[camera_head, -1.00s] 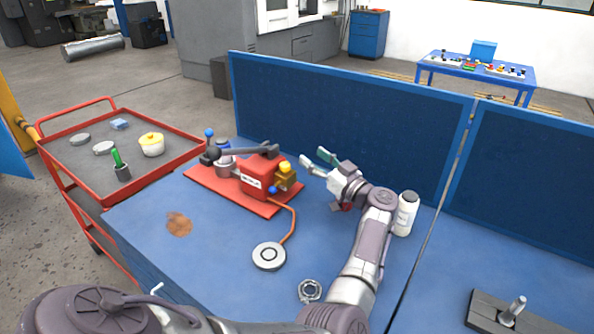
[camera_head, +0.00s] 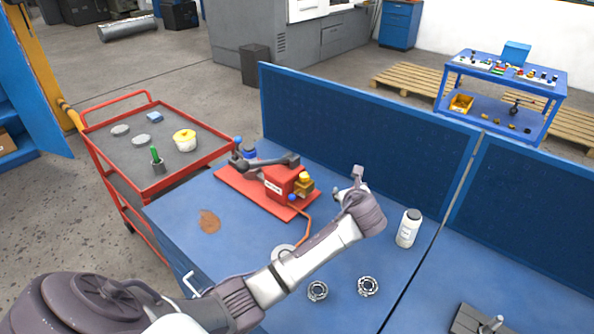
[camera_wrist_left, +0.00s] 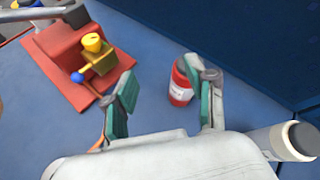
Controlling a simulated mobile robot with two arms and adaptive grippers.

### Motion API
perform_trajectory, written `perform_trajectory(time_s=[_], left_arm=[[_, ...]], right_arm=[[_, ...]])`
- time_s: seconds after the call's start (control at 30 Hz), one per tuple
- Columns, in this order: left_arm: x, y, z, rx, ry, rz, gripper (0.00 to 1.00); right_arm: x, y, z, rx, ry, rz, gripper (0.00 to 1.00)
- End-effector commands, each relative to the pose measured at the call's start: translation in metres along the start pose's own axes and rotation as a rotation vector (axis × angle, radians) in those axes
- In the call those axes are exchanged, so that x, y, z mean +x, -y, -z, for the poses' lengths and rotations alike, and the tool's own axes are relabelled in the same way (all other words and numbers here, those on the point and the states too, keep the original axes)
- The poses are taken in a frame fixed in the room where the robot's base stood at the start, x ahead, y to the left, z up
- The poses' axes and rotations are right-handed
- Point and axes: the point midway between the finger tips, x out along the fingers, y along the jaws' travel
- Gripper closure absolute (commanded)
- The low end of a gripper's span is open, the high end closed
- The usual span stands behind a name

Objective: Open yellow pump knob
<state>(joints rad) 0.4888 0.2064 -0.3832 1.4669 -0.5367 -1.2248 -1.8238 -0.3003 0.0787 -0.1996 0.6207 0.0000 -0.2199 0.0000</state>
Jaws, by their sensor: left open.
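The red pump (camera_head: 279,184) stands on a red base plate on the blue table. Its yellow knob (camera_head: 304,178) tops a brass-coloured block on the pump's right end. The knob also shows at upper left in the left wrist view (camera_wrist_left: 92,42), with a blue knob (camera_wrist_left: 77,77) below it. My left gripper (camera_head: 347,184) is open and empty, a short way right of the yellow knob and apart from it. In the left wrist view its green-padded fingers (camera_wrist_left: 160,85) are spread, with the knob beyond the left finger. My right gripper is not in view.
A red can (camera_wrist_left: 180,88) stands near the right finger in the left wrist view. A blue panel (camera_head: 360,130) borders the table's back. A red cart (camera_head: 157,150) is at left.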

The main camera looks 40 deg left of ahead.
Motion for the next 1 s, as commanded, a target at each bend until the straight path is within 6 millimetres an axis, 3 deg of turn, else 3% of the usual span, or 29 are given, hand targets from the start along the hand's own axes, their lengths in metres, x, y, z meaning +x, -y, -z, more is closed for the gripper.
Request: perform_trajectory(time_s=[0.13,0.37,1.0], left_arm=[[-0.022,-0.040,-0.015,0.123,0.094,-0.189,0.44],[-0.025,-0.060,-0.021,0.164,0.138,-0.275,0.44],[0.085,-0.088,-0.037,0.161,0.134,-0.274,0.44]], right_arm=[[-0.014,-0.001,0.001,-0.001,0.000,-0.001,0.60],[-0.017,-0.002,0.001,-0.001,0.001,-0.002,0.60],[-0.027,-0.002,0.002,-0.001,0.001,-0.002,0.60]])
